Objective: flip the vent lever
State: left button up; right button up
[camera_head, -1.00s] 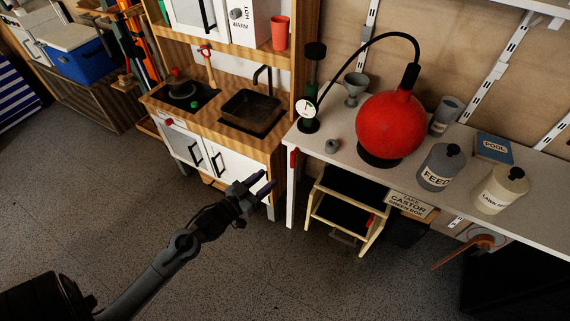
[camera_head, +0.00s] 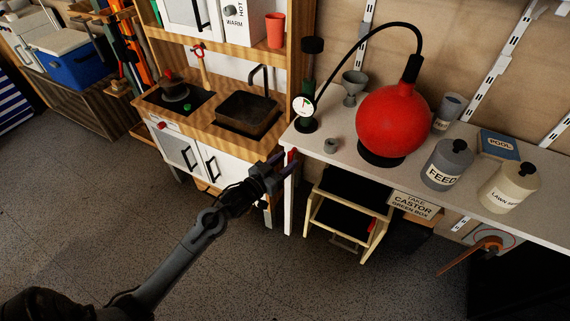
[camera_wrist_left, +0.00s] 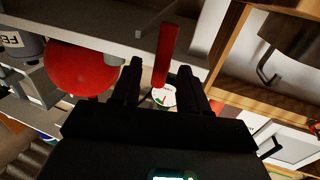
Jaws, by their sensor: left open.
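The red lever (camera_head: 292,156) hangs at the left front edge of the white workbench (camera_head: 350,153). My left gripper (camera_head: 281,166) is at this corner, close to the lever and partly in front of it. In the left wrist view the red lever (camera_wrist_left: 168,52) appears between the two black fingertips of the left gripper (camera_wrist_left: 160,69), with gaps on both sides. The fingers are open, and I see no contact. My right gripper is out of view. No label on the lever can be read.
A red ball-shaped tank (camera_head: 390,119) with a black hose and a gauge (camera_head: 303,106) stand on the bench. A toy kitchen (camera_head: 215,145) is just left of the lever. A step stool (camera_head: 345,213) is under the bench. The floor in front is clear.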

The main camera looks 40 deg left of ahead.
pick_arm(q)
jog(key=shift+w, duration=0.15)
grip_shut()
